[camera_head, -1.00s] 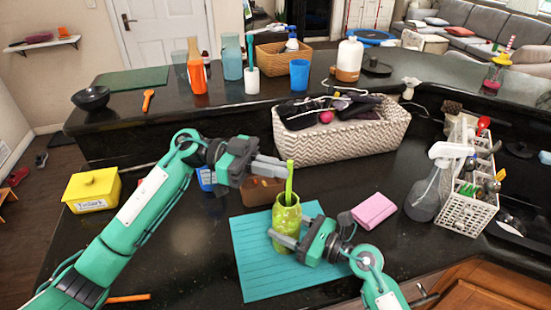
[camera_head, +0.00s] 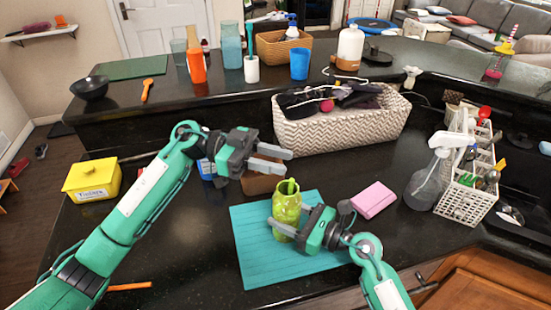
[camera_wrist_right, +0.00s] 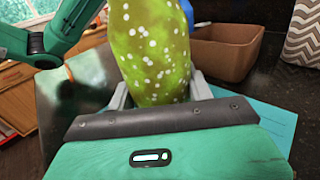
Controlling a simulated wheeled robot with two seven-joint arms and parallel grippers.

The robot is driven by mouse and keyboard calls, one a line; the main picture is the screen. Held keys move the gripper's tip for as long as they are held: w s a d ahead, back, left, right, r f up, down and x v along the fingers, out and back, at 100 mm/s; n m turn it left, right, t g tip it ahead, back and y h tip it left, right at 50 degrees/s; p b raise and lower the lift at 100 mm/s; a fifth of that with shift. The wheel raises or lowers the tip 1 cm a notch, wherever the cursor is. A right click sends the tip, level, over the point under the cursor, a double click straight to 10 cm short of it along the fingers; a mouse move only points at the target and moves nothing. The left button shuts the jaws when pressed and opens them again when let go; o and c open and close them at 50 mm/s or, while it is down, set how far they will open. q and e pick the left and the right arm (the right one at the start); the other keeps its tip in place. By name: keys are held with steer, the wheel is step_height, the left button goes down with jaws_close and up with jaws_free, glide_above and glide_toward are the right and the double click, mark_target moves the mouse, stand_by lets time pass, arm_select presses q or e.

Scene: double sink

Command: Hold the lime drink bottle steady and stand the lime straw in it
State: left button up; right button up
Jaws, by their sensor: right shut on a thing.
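The lime drink bottle (camera_head: 287,211), green with pale spots, stands upright on the teal mat (camera_head: 255,262). My right gripper (camera_head: 284,229) is shut around its lower body. In the right wrist view the bottle (camera_wrist_right: 155,45) sits between the two grey fingers, its top out of frame. The lime straw (camera_head: 291,187) is in the bottle's mouth, with only a short top part showing above the rim; its lower part is hidden. My left gripper (camera_head: 288,162) is just above the straw, fingers apart and empty.
A pink sponge (camera_head: 373,200) lies right of the mat. A white caddy (camera_head: 466,203) and a spray bottle (camera_head: 428,178) stand farther right. A brown box (camera_head: 262,184) is behind the mat, with a patterned basket (camera_head: 340,138) beyond. A yellow tub (camera_head: 92,180) is left.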

arm_select(q)
steer(key=v, duration=1.2)
stand_by(0.3)
arm_select(e)
steer(key=o, duration=1.1)
